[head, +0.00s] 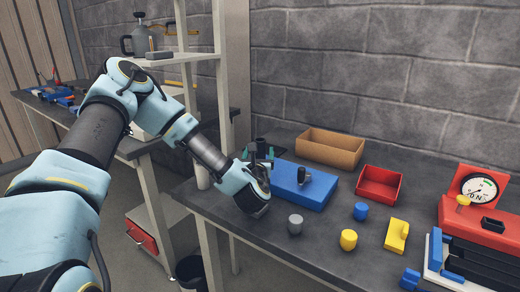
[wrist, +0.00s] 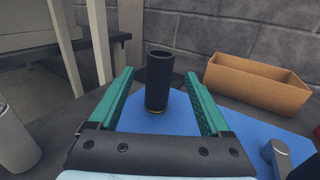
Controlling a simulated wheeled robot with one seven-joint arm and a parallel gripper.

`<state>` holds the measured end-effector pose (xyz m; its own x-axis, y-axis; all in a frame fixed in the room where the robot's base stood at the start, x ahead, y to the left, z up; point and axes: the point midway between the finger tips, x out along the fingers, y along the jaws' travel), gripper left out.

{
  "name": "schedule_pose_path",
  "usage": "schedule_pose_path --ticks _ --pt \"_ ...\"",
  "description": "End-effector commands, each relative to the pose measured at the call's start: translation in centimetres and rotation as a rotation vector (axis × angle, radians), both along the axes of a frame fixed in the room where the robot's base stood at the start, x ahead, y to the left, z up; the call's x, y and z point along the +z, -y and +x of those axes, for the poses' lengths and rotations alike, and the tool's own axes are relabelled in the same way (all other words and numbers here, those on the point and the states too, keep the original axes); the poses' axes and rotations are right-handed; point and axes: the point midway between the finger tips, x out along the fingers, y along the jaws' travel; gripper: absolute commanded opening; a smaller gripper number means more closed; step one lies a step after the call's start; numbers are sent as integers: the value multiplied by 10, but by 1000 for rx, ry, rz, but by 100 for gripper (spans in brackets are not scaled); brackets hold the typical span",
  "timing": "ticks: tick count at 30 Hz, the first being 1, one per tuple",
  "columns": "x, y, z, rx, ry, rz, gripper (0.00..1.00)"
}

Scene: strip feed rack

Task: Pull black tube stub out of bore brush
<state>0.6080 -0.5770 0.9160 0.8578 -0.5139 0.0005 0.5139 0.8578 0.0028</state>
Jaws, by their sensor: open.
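A black tube stub (wrist: 159,80) stands upright on a blue block (wrist: 185,115). A thin tan ring shows at the tube's foot; I cannot make out the bore brush itself. My gripper (wrist: 160,74) is open, its green fingers on either side of the tube, with a visible gap to each finger. In the head view, my gripper (head: 262,158) is over the left end of the blue block (head: 298,195), and my wrist hides part of that end. A small dark fitting (head: 304,175) sits on top of the block.
A cardboard-brown bin (head: 330,148) and a red bin (head: 380,184) stand behind and to the right. A grey cap (head: 295,224), yellow cap (head: 348,240), blue cap (head: 361,211) and yellow block (head: 397,234) lie in front. A red gauge unit (head: 478,215) stands far right.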

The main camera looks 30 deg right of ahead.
Motion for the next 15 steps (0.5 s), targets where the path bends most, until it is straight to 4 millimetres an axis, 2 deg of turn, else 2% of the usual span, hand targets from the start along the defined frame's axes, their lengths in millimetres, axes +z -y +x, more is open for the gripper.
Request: schedule_pose_path --ticks 1,6,14,15 --pt "6 4 7 1 2 1 82" --pt "2 13 23 0 1 1 82" --pt "0 15 25 -1 0 1 82" --pt "1 14 25 -1 0 1 78"
